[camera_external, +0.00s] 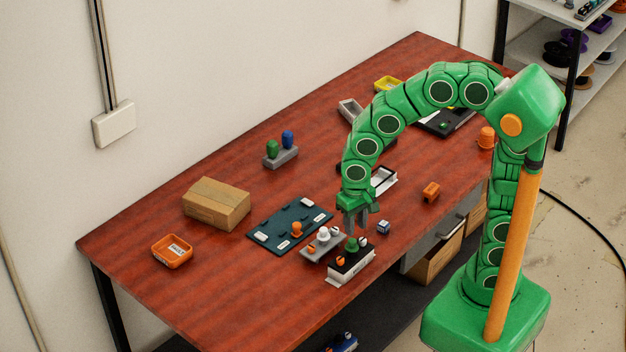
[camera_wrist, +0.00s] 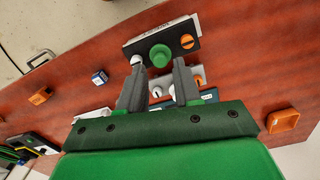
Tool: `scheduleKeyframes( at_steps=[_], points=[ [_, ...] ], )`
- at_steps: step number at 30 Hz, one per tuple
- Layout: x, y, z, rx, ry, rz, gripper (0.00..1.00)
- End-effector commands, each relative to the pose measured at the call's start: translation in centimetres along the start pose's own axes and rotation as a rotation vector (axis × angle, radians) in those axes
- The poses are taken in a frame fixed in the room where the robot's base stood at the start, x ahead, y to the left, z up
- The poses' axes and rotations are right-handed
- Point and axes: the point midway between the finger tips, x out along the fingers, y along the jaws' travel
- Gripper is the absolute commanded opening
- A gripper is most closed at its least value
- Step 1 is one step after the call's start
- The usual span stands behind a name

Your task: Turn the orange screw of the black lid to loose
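The black lid (camera_external: 352,259) sits on a white box at the table's front edge; it also shows in the wrist view (camera_wrist: 158,42). It carries a green knob (camera_wrist: 160,55) in the middle, an orange screw (camera_wrist: 187,41) with a dark slot at one end and a white screw (camera_wrist: 137,60) at the other. In the external view the orange screw (camera_external: 340,261) is at the lid's left end. My gripper (camera_wrist: 156,66) is open and empty, with its fingers apart near the green knob. In the external view my gripper (camera_external: 350,230) points down above the lid. Contact cannot be told.
A dark green board (camera_external: 268,232), a cardboard box (camera_external: 216,204), a small blue-white cube (camera_external: 383,227) and an orange block (camera_external: 431,192) lie around. The left front tabletop is clear.

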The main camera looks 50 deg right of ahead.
Motion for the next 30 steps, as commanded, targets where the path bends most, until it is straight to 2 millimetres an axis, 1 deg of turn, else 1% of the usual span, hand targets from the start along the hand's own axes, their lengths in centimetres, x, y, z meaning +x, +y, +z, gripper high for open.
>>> scheduleKeyframes(
  at_steps=[1, 3, 6, 8, 13, 17, 27, 30],
  points=[
    [0.4, -1.3, -0.1, 0.004, 0.003, -0.005, 0.33],
    [0.9, -2.6, -0.3, 0.017, 0.008, -0.013, 0.33],
    [1.4, -3.8, -0.5, 0.031, 0.011, -0.017, 0.33],
    [1.5, -4.2, -0.5, 0.036, 0.013, -0.018, 0.33],
    [2.0, -4.4, -0.6, 0.041, 0.013, -0.019, 0.33],
    [3.0, -4.4, -0.5, 0.041, 0.012, -0.018, 0.33],
    [7.6, -4.5, -0.6, 0.039, 0.012, -0.018, 0.33],
    [8.6, -4.5, -0.6, 0.04, 0.012, -0.017, 0.33]
  ],
)
